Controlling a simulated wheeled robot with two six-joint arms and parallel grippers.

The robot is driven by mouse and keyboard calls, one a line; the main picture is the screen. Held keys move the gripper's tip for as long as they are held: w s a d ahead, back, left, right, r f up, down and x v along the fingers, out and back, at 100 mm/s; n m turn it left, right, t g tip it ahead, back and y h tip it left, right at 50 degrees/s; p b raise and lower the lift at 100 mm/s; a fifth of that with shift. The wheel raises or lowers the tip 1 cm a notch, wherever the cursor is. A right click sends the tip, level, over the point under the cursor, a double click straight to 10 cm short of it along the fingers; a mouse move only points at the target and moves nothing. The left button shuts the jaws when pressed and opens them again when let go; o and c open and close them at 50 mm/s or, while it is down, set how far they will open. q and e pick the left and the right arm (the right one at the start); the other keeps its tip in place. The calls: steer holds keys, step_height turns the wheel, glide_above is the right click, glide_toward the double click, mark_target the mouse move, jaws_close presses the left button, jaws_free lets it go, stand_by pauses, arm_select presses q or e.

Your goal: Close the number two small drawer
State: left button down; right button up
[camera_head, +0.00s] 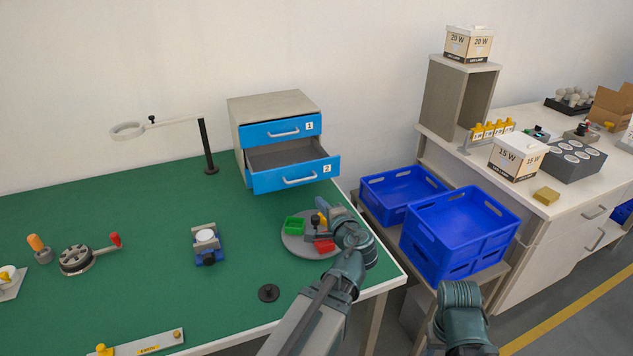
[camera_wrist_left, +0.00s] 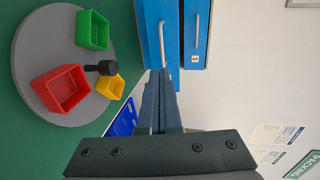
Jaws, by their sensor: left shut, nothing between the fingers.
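The number two small drawer (camera_head: 300,178) is the lower blue-fronted drawer of the grey cabinet (camera_head: 275,105). It is pulled out, and its empty-looking inside shows. The number one drawer (camera_head: 282,131) above it is shut or nearly so. My left gripper (camera_head: 322,206) is just below and in front of the lower drawer's right part, over the round tray. In the left wrist view its fingers (camera_wrist_left: 160,90) are shut and empty, pointing toward the lower drawer's front (camera_wrist_left: 152,28) and handle (camera_wrist_left: 163,50). Contact with the drawer cannot be told. My right gripper is not in view.
A round grey tray (camera_head: 292,243) with green, red and yellow bins lies under my left gripper. A clamp-like fixture (camera_head: 207,243) stands to the left. Blue crates (camera_head: 460,235) sit right of the table.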

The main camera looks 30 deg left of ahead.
arm_select(q)
steer(key=b+x, duration=0.3)
steer(key=x, duration=1.1)
steer(key=shift+w+r, duration=0.1)
glide_toward(289, 161)
steer(key=a, duration=0.1)
steer(key=w+a+r, duration=0.1)
steer(key=a, duration=0.1)
steer(key=w+a+r, duration=0.1)
steer(key=shift+a+r, duration=0.1)
steer(key=shift+a, duration=0.15)
steer(key=shift+w+a+r, duration=0.1)
steer(key=shift+a, duration=0.15)
